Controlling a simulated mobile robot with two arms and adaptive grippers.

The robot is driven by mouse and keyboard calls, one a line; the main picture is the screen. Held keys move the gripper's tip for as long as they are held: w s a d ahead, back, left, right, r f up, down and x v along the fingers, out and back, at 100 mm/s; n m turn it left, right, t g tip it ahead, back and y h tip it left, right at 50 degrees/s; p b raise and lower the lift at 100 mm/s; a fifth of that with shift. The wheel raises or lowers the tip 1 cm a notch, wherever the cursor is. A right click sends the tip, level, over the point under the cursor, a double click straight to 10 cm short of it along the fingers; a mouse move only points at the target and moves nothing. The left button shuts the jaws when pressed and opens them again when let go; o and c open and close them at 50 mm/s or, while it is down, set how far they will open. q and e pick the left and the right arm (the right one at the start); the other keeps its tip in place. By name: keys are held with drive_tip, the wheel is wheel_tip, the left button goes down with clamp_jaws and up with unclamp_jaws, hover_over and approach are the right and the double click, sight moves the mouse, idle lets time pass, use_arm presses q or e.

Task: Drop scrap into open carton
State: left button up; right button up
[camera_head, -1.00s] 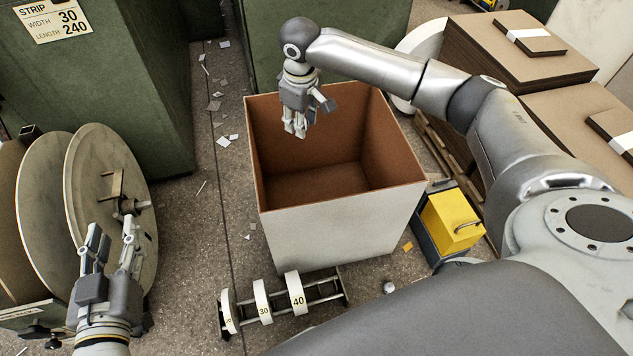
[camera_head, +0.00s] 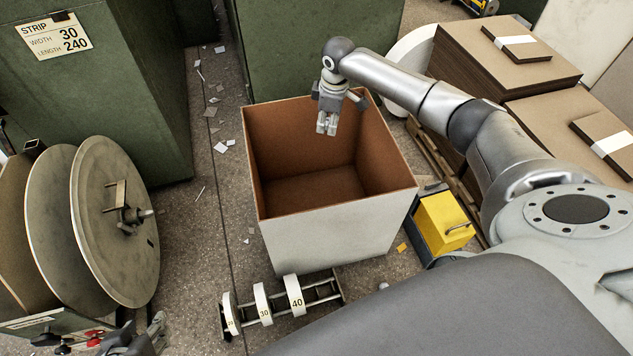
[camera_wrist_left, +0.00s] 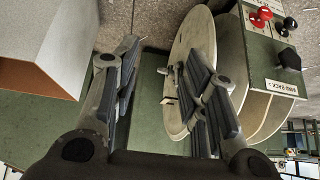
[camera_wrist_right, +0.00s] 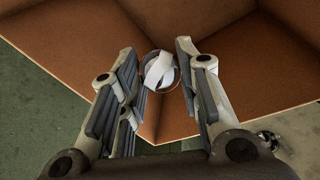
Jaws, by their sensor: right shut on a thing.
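The open carton (camera_head: 335,235), pale outside and brown inside, stands upright on the floor in the middle of the head view. My right gripper (camera_head: 326,130) points down over the carton's opening, towards its back. In the right wrist view the gripper (camera_wrist_right: 158,72) has a small whitish rounded scrap (camera_wrist_right: 158,70) between its fingertips, with the carton's brown inside (camera_wrist_right: 90,45) behind it. The scrap is too small to make out in the head view. My left gripper (camera_wrist_left: 163,55) is open and empty; only part of it shows at the head view's bottom left edge.
Reels of strip (camera_head: 115,220) stand at the left beside a green machine (camera_head: 120,100). A small rack with numbered rings (camera_head: 263,303) lies before the carton. A yellow-and-dark box (camera_head: 445,222) and board stacks (camera_head: 500,65) are at the right. Loose scraps litter the floor behind left.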

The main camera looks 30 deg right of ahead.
drive_tip(key=shift+f+b, duration=0.75)
drive_tip(key=shift+b, duration=0.05)
use_arm(q)
drive_tip(key=w+d+r+t+h+b, duration=0.25)
drive_tip(key=w+d+r+t, duration=0.25)
drive_tip(key=w+r+t, duration=0.6)
use_arm(e)
drive_tip(key=shift+f+p, duration=0.35)
drive_tip(key=shift+f, duration=0.45)
drive_tip(key=shift+f+b, duration=0.65)
drive_tip(key=shift+b, duration=0.1)
drive_tip(key=shift+f+b, duration=0.6)
drive_tip(key=shift+b, duration=0.15)
use_arm(q)
drive_tip(key=s+r+t+h, duration=0.3)
drive_tip(key=r+t, duration=0.3)
drive_tip(key=r, duration=0.8)
drive_tip(key=shift+s+d+r+m+t, duration=0.3)
drive_tip(key=shift+s+m+t, duration=0.1)
drive_tip(key=shift+s, duration=0.05)
use_arm(e)
drive_tip(key=o, duration=0.7)
